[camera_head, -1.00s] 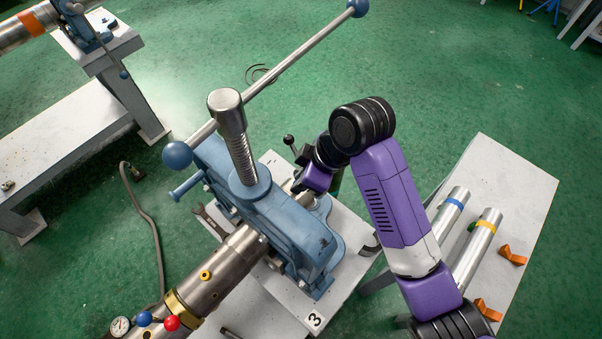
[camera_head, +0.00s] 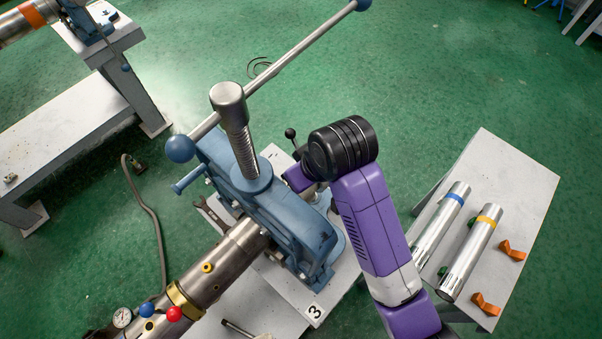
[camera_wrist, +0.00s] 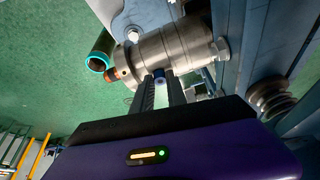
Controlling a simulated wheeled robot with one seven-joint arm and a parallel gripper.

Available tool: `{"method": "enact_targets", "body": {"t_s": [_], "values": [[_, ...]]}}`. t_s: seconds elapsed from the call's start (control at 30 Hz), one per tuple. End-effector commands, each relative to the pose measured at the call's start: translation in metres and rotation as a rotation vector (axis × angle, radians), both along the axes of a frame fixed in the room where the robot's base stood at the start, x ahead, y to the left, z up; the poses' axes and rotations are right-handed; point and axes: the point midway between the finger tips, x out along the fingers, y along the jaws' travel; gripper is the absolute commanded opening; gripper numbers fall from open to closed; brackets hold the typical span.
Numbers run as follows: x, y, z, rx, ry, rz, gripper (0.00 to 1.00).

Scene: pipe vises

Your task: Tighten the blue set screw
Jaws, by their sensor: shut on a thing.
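In the wrist view, the two dark fingers of my gripper (camera_wrist: 160,84) reach up to the steel fitting (camera_wrist: 175,48). Their tips are closed around the small blue set screw (camera_wrist: 158,73) on the fitting's side, and only a little of the screw shows between them. In the head view, my wrist is on the far right side of the big blue pipe vise (camera_head: 262,205). The fingertips and the set screw are hidden there by my arm and the vise.
The vise's long handle (camera_head: 290,68) slants up to the right. A steel pipe with valves (camera_head: 225,262) enters the vise. A side bench (camera_head: 518,185) at right holds two pipes and orange pieces. A teal-ringed tube (camera_wrist: 98,62) is close left of the fitting.

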Motion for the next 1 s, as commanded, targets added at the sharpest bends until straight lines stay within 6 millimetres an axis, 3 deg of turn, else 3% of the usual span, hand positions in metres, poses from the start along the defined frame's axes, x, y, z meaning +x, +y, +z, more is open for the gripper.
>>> {"method": "enact_targets", "body": {"t_s": [0.4,0.43,0.5,0.53,0.83,1.0], "values": [[0.002,0.000,0.004,0.003,-0.009,-0.007,0.00],[0.002,0.000,0.004,0.003,-0.009,-0.007,0.24],[0.002,0.000,0.004,0.003,-0.008,-0.007,0.37],[0.002,0.000,0.003,0.003,-0.007,-0.007,0.40],[0.001,0.000,0.002,0.002,-0.004,-0.006,0.40],[-0.003,-0.003,0.015,0.003,-0.005,-0.006,0.40]]}}
